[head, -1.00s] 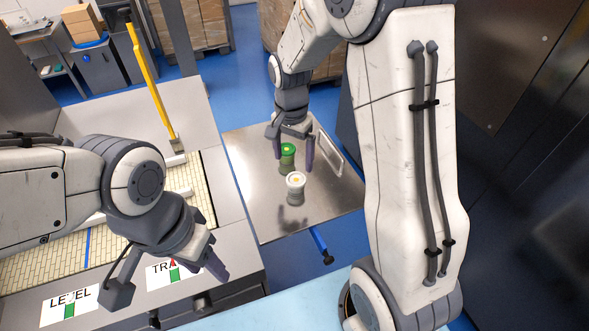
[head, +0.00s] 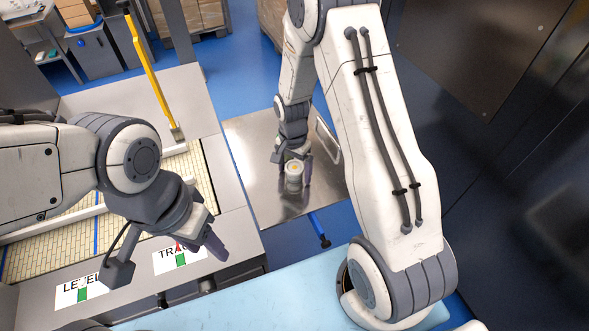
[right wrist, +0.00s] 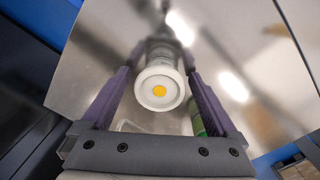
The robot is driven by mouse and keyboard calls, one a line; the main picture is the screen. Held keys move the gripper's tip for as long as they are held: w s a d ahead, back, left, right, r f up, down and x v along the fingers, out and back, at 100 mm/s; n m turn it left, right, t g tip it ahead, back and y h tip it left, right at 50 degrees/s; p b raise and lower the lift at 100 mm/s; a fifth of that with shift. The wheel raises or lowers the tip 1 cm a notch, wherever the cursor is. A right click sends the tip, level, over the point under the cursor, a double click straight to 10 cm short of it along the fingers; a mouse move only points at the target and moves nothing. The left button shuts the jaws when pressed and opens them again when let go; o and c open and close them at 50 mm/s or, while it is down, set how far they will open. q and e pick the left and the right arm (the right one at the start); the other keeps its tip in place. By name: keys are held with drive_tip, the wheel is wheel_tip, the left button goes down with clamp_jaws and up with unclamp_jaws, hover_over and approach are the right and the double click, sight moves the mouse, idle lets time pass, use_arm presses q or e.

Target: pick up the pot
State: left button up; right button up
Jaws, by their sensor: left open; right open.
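The pot is a pale container with a white rim and a yellow dot on top. In the head view the pot (head: 294,173) stands on the metal table (head: 262,195). My right gripper (head: 292,180) is down around it, open, with a finger on either side. In the right wrist view the pot (right wrist: 160,88) shows between the two purple fingers, with gaps visible on both sides. A green pot (right wrist: 196,120) shows partly behind the right finger there and is hidden in the head view. My left gripper (head: 205,238) is open and empty above the front ledge of the conveyor.
A conveyor (head: 55,235) with a yellow post (head: 150,75) stands at the left. Signs reading LEVEL (head: 82,290) and TRA... (head: 180,258) lie on its front ledge.

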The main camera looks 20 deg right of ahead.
drive_tip(key=c, duration=1.4)
drive_tip(key=shift+o, duration=0.2)
drive_tip(key=shift+r, duration=0.1)
